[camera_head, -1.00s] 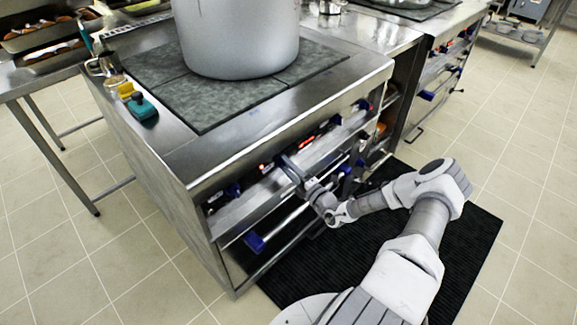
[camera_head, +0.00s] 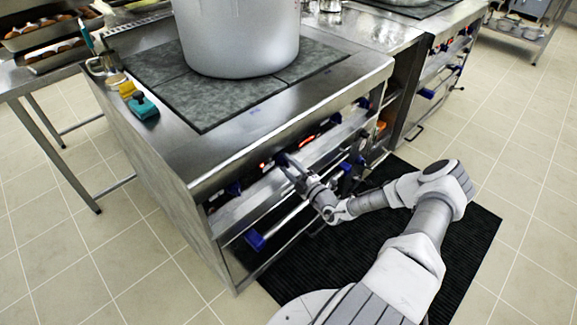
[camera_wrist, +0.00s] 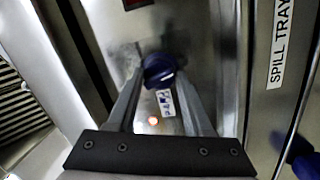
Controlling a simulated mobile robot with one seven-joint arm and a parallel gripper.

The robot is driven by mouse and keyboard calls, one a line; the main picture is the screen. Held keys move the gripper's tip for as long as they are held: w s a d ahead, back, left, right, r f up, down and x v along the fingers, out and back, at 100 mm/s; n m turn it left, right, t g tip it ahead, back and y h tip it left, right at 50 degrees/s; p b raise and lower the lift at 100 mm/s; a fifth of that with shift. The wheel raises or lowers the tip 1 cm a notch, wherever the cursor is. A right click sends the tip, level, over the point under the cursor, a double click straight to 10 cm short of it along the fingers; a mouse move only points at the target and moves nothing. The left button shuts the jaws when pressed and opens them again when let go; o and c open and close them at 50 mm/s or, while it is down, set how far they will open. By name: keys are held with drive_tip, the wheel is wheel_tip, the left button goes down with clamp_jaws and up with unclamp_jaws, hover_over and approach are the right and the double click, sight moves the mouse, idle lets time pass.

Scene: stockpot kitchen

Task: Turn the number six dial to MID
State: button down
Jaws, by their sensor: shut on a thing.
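A blue dial (camera_wrist: 161,70) sits on the steel control panel in the wrist view, between the tips of my gripper (camera_wrist: 158,82). My gripper is shut on this dial. A small white label with blue marks (camera_wrist: 166,103) is beside the dial; its print is too blurred to read, so I cannot tell the dial's number or setting. In the head view my gripper (camera_head: 284,160) reaches the front panel of the stove (camera_head: 165,145), and my wrist hides the held dial.
A large stockpot (camera_head: 240,40) stands on the stove top. A blue-ended handle bar (camera_head: 255,240) juts out below the panel. In the wrist view a "SPILL TRAY" label (camera_wrist: 281,42) is on the right. A black mat (camera_head: 460,235) covers the floor in front.

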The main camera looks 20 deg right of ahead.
drive_tip(key=shift+c, duration=1.6)
unclamp_jaws()
drive_tip(key=shift+s, duration=0.1)
drive_tip(key=p+v, duration=0.1)
drive_tip(key=v, duration=1.6)
drive_tip(key=shift+p, duration=0.35)
drive_tip(key=shift+s+a+r, duration=0.1)
drive_tip(key=shift+r, duration=0.05)
